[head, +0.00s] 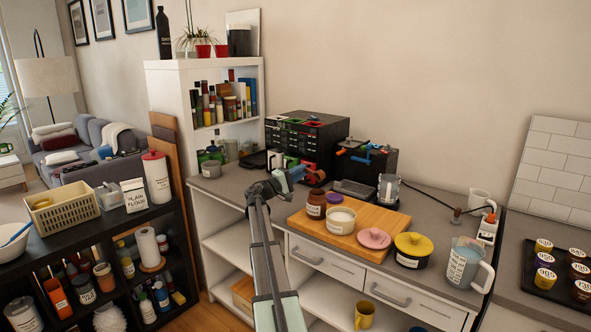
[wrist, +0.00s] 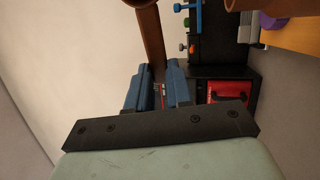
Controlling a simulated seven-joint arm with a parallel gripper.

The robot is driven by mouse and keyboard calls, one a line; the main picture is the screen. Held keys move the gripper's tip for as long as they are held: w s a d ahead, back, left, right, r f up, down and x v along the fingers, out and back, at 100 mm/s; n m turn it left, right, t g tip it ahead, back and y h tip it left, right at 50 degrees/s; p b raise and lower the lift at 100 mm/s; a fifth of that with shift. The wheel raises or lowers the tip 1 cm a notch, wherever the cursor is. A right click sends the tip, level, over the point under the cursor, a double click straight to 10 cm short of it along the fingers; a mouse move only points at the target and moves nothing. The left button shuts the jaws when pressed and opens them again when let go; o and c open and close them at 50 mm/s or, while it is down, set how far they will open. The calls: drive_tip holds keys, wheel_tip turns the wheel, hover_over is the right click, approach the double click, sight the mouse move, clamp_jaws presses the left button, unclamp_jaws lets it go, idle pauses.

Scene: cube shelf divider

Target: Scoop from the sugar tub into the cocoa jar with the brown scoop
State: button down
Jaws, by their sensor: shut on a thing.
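My gripper (head: 288,178) is raised above the back left of the wooden board, its blue fingers shut on the brown scoop (head: 315,176). In the wrist view the scoop's brown handle (wrist: 151,40) runs up from between the two fingers (wrist: 163,82); its bowl is not clearly seen there. A brown labelled jar (head: 316,206), likely the cocoa jar, stands open on the board's left part, below the scoop. A white labelled tub with pale contents (head: 341,221), likely the sugar tub, stands in front and right of it. Whether the scoop holds anything cannot be told.
On the wooden board (head: 376,217) lies a pink lid (head: 374,237). A black pot with a yellow lid (head: 412,247) and a measuring jug (head: 465,262) stand to the right. A black drawer cabinet (head: 308,135) and a black machine (head: 366,163) stand behind the board.

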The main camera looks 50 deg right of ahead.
drive_tip(key=r+t+y, duration=0.1)
drive_tip(key=y, duration=0.2)
drive_tip(key=d+r+t+y, duration=0.1)
drive_tip(key=y, duration=0.3)
drive_tip(key=r+t+y, duration=0.1)
drive_tip(key=y, duration=0.2)
drive_tip(key=shift+s+d+r+y, duration=0.2)
drive_tip(key=shift+d+r+y, duration=0.1)
drive_tip(key=shift+d+y, duration=0.1)
drive_tip(key=y, duration=0.1)
drive_tip(key=t+y, duration=0.1)
drive_tip(key=shift+s+d+r+y, duration=0.1)
drive_tip(key=shift+d+r+y, duration=0.15)
drive_tip(key=shift+d+y, duration=0.05)
drive_tip(key=y, duration=0.1)
drive_tip(key=t+y, duration=0.1)
drive_tip(key=shift+d+y, duration=0.3)
drive_tip(key=shift+y, duration=0.1)
drive_tip(key=shift+s+d+f+t+y, duration=0.15)
drive_tip(key=shift+t+y, duration=0.15)
drive_tip(key=shift+y, duration=0.65)
drive_tip(key=shift+s+r+t+y, duration=0.1)
drive_tip(key=shift+t+y, duration=0.2)
drive_tip(key=shift+y, duration=0.65)
